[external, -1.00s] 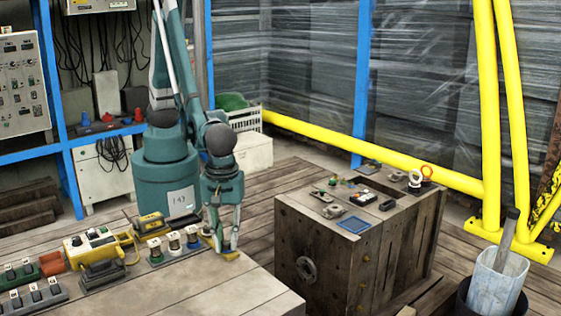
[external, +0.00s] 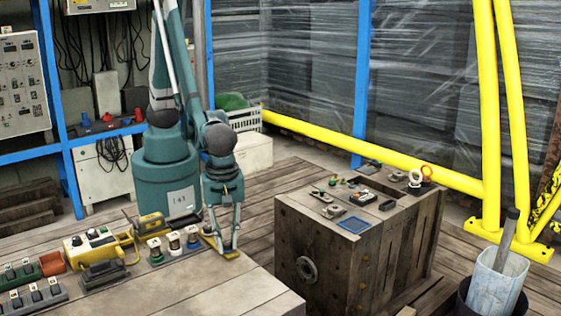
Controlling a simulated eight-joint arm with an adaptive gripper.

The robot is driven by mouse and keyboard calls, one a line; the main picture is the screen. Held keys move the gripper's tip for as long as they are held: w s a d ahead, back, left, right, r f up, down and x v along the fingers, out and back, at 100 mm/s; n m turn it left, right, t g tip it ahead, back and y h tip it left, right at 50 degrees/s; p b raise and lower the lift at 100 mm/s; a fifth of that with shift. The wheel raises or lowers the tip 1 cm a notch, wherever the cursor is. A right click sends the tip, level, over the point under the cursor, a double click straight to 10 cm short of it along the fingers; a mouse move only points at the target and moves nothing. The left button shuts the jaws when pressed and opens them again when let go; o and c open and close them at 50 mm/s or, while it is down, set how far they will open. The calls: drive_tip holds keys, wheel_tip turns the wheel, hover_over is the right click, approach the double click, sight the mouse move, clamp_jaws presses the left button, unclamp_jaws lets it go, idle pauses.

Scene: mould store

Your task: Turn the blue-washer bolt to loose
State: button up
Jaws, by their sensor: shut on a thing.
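A row of three bolts with pale tops stands on the near bench, left of my gripper (external: 230,247). The right-hand bolt (external: 192,240) seems to have the blue washer, though the colour is small and hard to be sure of. The left one (external: 155,248) has a green base and the middle one (external: 174,243) a pale one. The tool's exact shape is partly hidden by the fingers.
A yellow-handled case (external: 78,247) and dark switch blocks (external: 37,294) occupy the bench's left. The front of the bench (external: 210,292) is clear. A wooden crate (external: 330,245) with small parts on top stands to the right, across a gap.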

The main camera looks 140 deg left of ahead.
sight(227, 242)
drive_tip(key=o, duration=0.9)
drive_tip(key=shift+r, duration=0.1)
drive_tip(key=shift+r, duration=5.9)
